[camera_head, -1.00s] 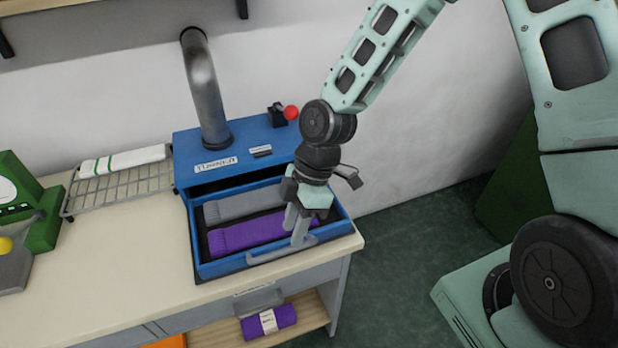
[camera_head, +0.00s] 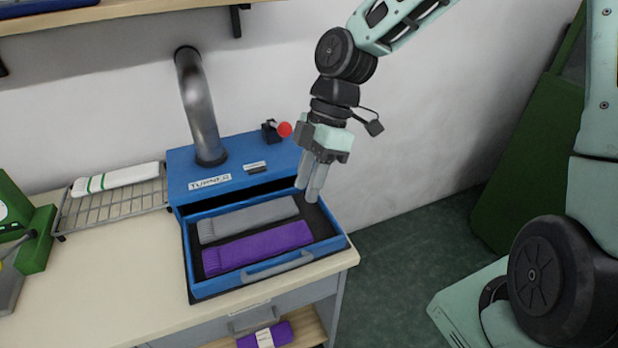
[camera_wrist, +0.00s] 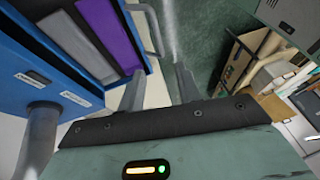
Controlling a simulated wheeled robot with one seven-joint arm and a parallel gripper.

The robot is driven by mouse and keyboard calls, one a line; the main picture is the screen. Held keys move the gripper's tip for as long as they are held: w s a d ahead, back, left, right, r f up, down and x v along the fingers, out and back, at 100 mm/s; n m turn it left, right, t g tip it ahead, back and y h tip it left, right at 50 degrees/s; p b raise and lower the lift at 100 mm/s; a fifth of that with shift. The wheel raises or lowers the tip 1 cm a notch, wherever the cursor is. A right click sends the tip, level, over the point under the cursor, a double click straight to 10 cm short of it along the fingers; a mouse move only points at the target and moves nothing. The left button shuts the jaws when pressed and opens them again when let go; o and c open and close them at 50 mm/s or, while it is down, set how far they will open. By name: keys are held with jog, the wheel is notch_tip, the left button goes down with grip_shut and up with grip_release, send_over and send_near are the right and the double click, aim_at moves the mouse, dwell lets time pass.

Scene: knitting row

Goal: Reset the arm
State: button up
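My gripper (camera_head: 307,192) hangs above the back right of the open blue drawer, pointing down and slightly tilted. In the wrist view my gripper (camera_wrist: 158,74) shows two fingers apart with nothing between them. The drawer (camera_head: 340,243) belongs to a blue machine labelled TURNER (camera_head: 232,160). In it lie a grey knitted piece (camera_head: 248,219) and a purple knitted piece (camera_head: 257,248), side by side. The purple piece also shows in the wrist view (camera_wrist: 110,35). The drawer's grey handle (camera_head: 279,266) is clear of the fingers.
A wire rack (camera_head: 105,210) with a white, green-striped knit (camera_head: 117,177) stands left of the machine. A green device (camera_head: 35,238) is at the far left. A shelf (camera_head: 130,12) hangs above. A purple roll (camera_head: 265,337) lies under the table.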

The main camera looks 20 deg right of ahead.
jog(key=s+a+r+m+t+h, duration=0.1)
jog(key=s+m+h, duration=0.1)
jog(key=s+m, duration=0.3)
jog(key=s+a+m+t+h+b, duration=0.1)
jog(key=s+m, duration=0.3)
jog(key=s, duration=0.8)
jog(key=shift+a+r+m+h, duration=0.4)
jog(key=shift+a, duration=0.2)
jog(key=shift+w, duration=0.1)
dwell(1.0)
